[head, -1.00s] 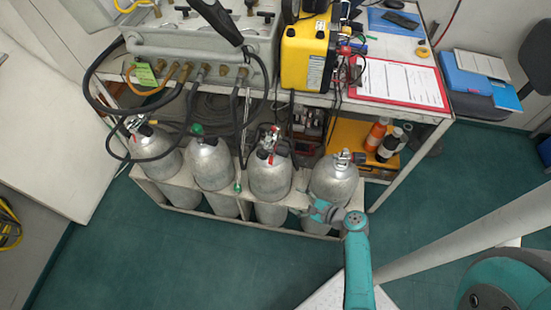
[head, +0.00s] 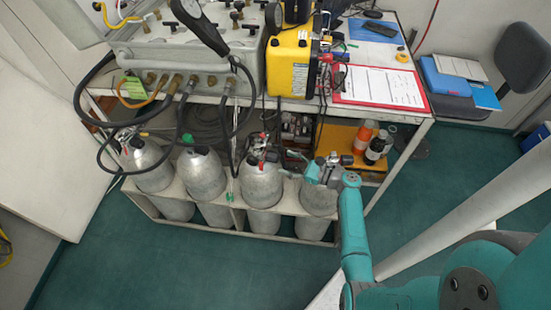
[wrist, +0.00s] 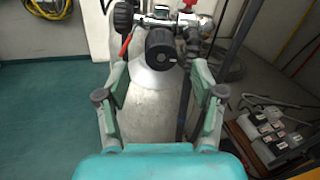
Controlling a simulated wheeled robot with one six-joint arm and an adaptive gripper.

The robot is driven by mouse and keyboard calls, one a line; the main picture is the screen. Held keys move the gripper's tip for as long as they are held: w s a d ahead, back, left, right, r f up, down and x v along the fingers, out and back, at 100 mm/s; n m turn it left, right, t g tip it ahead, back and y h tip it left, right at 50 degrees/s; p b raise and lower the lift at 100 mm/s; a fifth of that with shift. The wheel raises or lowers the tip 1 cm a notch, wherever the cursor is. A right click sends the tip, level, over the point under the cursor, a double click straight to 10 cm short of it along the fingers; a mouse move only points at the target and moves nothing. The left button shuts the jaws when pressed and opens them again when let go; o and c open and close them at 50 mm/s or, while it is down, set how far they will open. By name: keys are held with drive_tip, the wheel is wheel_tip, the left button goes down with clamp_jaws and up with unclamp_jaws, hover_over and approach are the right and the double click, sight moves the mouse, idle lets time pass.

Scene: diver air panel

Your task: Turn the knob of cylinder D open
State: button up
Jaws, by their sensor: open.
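Several grey cylinders stand in a row in the head view; I can read no letter on any of them. My gripper (head: 289,163) reaches left above the rightmost cylinder (head: 319,199), with its fingertips close to the valve of the cylinder beside it (head: 263,187). In the wrist view, that cylinder (wrist: 150,95) carries a metal valve with a red lever (wrist: 126,44) and a dark round knob (wrist: 161,47). The knob faces me, beyond and between the open fingers of my gripper (wrist: 160,75). The fingers appear empty and apart from the knob.
The rightmost cylinder's valve (head: 338,160) stands close to my gripper. A white rack (head: 272,236) holds the cylinders. Black hoses (head: 232,150) hang from the grey panel (head: 200,62) above. A yellow box (head: 291,66) sits on the table. Green floor is clear in front.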

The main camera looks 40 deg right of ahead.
sight(278, 159)
drive_tip(key=shift+x, duration=2.5)
drive_tip(key=shift+d, duration=0.1)
drive_tip(key=c, duration=1.1)
